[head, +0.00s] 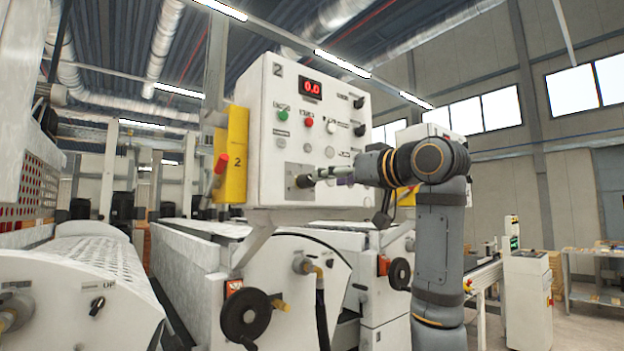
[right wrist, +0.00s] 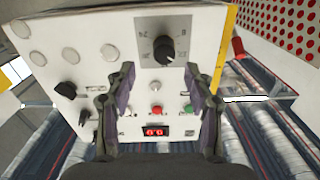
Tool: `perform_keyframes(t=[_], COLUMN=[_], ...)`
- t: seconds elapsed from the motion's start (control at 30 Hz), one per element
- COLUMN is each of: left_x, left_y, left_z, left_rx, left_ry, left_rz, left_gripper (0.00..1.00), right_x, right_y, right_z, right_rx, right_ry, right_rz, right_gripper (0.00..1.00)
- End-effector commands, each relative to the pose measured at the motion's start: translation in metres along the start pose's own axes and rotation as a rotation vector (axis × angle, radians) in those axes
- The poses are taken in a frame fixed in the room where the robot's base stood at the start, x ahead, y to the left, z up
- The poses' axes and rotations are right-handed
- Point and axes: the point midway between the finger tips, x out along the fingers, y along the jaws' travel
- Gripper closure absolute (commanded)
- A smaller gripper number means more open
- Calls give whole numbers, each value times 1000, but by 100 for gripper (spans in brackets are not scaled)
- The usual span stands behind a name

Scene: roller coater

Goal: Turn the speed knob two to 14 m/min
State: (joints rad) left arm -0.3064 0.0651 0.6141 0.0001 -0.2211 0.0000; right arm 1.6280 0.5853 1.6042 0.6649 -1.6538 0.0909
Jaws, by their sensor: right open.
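The white control panel (head: 262,150) marked 2 fills the middle of the head view. Its red display (head: 312,87) reads 0.0. The black speed knob (right wrist: 164,50) sits on a grey scale plate (right wrist: 148,28) in the right wrist view, which sees the panel upside down. In the head view the plate (head: 292,170) is at the panel's lower part, with the knob close to my fingertips. My right gripper (right wrist: 160,75) is open, its fingers on either side of the knob's line and apart from it. The scale's figures are too small to read. My left gripper is not in view.
Green (head: 283,115) and red (head: 309,121) buttons and several black selector knobs (head: 360,129) are on the same panel. A yellow box (head: 233,155) with a red handle is fixed at its left side. Coater rollers and a black handwheel (head: 245,314) stand below.

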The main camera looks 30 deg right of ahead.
Motion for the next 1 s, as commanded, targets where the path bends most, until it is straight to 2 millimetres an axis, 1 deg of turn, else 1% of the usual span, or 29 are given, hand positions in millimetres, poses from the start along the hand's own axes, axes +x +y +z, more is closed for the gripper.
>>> perform_keyframes(t=[0.03,0.1,0.2,0.3,0.43,0.67,0.7,1.0], left_x=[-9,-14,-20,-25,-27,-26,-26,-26], left_y=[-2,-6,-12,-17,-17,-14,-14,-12], left_z=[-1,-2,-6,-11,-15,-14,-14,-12], left_rx=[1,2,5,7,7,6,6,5], left_ry=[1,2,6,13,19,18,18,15], left_rz=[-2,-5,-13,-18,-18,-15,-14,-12], left_gripper=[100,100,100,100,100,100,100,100], right_x=[13,28,47,60,68,70,70,70], right_y=[-1,-1,-1,-1,0,0,0,0], right_z=[-3,-4,-3,-2,-1,0,0,0], right_rx=[1,2,1,1,1,0,0,0], right_ry=[-5,-5,-3,-2,0,0,0,0], right_rz=[-3,-3,-2,-1,0,0,0,0], right_gripper=[47,47,47,47,47,47,48,89])
